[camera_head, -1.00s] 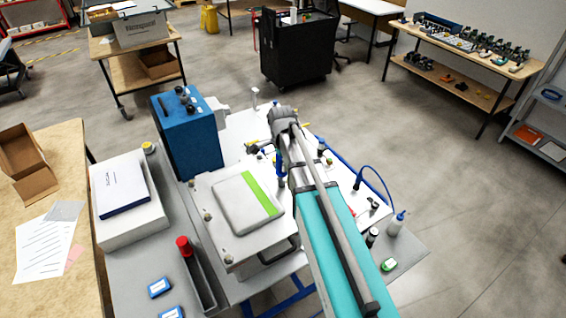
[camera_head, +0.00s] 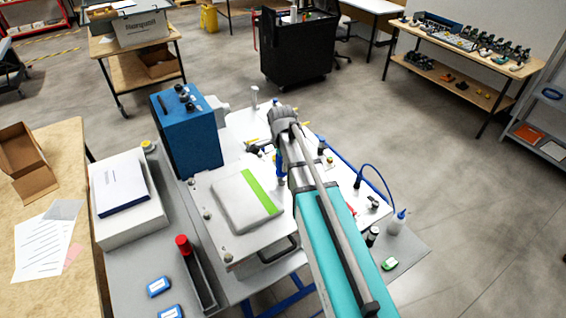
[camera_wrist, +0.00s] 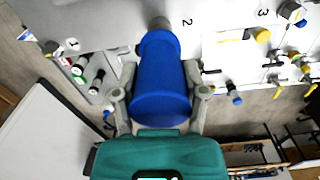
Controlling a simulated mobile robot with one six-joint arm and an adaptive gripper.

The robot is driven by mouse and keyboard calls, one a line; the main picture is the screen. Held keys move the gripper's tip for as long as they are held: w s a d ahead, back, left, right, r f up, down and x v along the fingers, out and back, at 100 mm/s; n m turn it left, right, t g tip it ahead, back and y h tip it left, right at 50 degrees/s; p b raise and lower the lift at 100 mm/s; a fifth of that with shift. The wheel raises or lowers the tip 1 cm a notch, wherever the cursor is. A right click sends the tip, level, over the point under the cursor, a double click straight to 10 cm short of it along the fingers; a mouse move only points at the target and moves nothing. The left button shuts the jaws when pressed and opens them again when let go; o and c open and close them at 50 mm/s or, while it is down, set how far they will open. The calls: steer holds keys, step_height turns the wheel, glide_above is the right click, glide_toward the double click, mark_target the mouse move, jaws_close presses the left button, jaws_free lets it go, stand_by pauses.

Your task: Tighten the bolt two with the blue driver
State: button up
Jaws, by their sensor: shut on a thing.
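The blue driver (camera_wrist: 161,75) is held in my gripper (camera_wrist: 160,95) in the wrist view, its blue body between the two fingers. Its grey tip (camera_wrist: 160,24) points at the white panel (camera_wrist: 215,18), left of the printed number 2. Bolt two cannot be made out; the driver's tip covers that spot. I cannot tell whether the tip touches it. In the head view a sliver of the blue driver (camera_head: 280,169) shows left of my arm, which hides most of the gripper.
Panel stations 1 and 3 carry valves and fittings, including a yellow-handled one (camera_wrist: 262,36). The blue box (camera_head: 187,135) and the grey case with a green stripe (camera_head: 246,200) stand left of my arm.

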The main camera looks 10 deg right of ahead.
jaws_close()
steer(key=shift+m, duration=2)
steer(key=m, duration=0.4)
steer(key=shift+s, duration=0.1)
steer(key=m, duration=0.4)
steer(key=shift+m, duration=0.4)
steer(key=shift+f+m, duration=0.1)
steer(key=shift+m, duration=2.1)
steer(key=o, duration=0.6)
jaws_free()
steer(key=shift+n, duration=0.3)
